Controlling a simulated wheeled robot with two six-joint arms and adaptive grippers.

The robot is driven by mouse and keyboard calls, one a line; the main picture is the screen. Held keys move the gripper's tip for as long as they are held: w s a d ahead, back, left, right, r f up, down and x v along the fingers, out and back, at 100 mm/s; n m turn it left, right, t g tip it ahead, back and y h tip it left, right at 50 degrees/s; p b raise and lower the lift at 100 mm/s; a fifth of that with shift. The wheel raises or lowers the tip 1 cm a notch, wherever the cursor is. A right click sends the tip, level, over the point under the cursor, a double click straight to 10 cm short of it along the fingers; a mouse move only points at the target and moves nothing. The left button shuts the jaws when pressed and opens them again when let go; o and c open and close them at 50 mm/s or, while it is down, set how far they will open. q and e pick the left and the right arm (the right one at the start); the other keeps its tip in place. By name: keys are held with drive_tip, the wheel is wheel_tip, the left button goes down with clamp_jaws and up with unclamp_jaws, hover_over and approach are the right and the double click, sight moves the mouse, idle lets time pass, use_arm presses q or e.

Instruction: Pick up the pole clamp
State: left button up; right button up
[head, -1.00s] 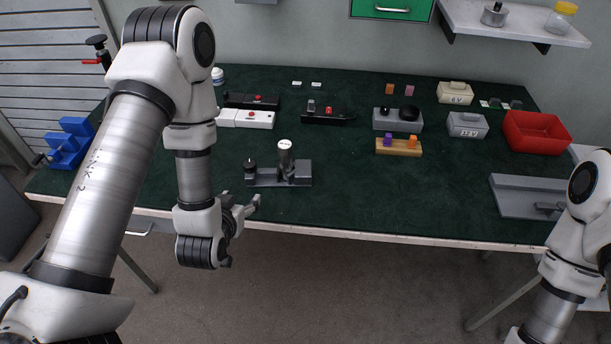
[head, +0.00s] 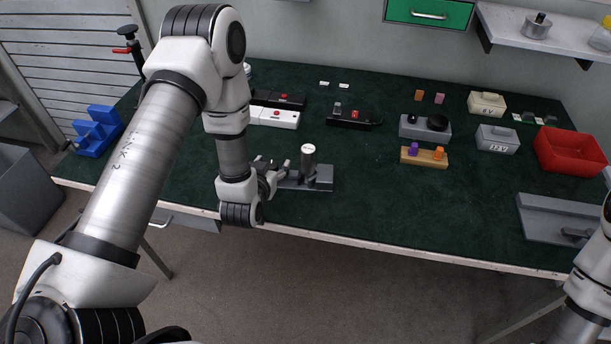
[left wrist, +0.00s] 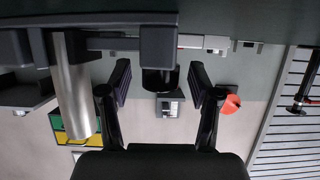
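A grey fixture (head: 322,178) near the table's front edge bears a silver cylinder (head: 307,160). In the left wrist view a short black part (left wrist: 158,80) stands beside the silver cylinder (left wrist: 76,90); it may be the pole clamp, but I cannot be sure. My left gripper (head: 284,168) is at the fixture's left end in the head view and hides the black part there. In the left wrist view my left gripper (left wrist: 159,80) is open, its fingers on either side of the black part with gaps showing. My right gripper is out of view.
A white block (head: 274,116) and a black holder (head: 350,118) lie behind the fixture. A wooden block with purple and orange pieces (head: 424,158), a grey block (head: 425,130) and a red bin (head: 570,152) stand to the right. The green table top (head: 400,205) is clear in front.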

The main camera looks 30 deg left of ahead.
use_arm(q)
drive_tip(key=shift+f, duration=0.1)
clamp_jaws()
drive_tip(key=shift+w, duration=0.1)
